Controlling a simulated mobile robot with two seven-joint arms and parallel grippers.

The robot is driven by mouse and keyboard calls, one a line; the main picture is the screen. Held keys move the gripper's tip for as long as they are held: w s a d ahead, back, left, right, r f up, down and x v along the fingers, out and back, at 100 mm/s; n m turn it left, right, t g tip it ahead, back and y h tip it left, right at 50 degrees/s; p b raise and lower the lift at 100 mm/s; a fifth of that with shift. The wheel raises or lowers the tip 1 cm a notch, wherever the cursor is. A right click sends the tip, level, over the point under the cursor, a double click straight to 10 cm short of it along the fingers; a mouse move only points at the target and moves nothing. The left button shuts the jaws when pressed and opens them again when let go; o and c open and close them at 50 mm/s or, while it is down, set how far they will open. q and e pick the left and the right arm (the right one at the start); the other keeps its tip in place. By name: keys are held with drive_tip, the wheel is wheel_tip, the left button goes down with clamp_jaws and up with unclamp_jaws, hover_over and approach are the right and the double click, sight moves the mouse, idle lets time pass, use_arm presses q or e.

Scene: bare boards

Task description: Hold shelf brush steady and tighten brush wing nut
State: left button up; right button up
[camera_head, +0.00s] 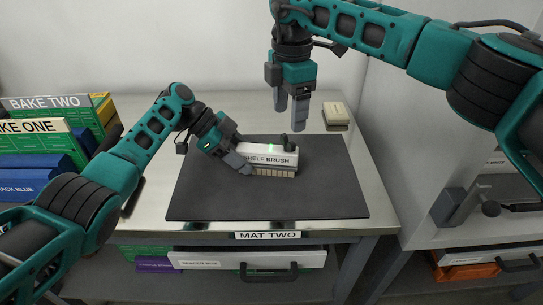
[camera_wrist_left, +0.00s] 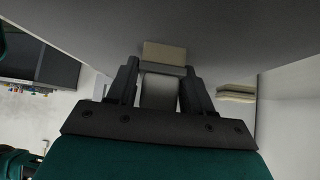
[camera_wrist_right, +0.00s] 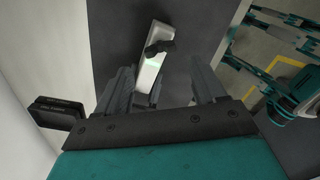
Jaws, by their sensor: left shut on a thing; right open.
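The shelf brush (camera_head: 262,158), a white block with tan bristles below, lies on the dark mat (camera_head: 310,200). A black wing nut (camera_head: 289,143) sits on top at its right end. My left gripper (camera_head: 241,161) is shut on the brush's left end. In the left wrist view the brush (camera_wrist_left: 160,85) sits between its fingers. My right gripper (camera_head: 290,115) is open and empty, pointing down above the wing nut. In the right wrist view the brush (camera_wrist_right: 152,68) and wing nut (camera_wrist_right: 160,46) show beyond the open fingers (camera_wrist_right: 168,85).
A small cream-topped block (camera_head: 336,112) stands behind the mat on the right. Labelled boxes (camera_head: 45,140) are stacked at the left, near my left arm. A drawer with a black handle (camera_head: 268,271) is below the table edge. The mat in front of the brush is clear.

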sight(288, 139)
wheel_tip(288, 139, up, 12)
idle(0.5)
idle(0.4)
use_arm(q)
drive_tip(key=o, duration=1.2)
drive_tip(key=shift+o, duration=0.2)
drive_tip(key=v, duration=1.2)
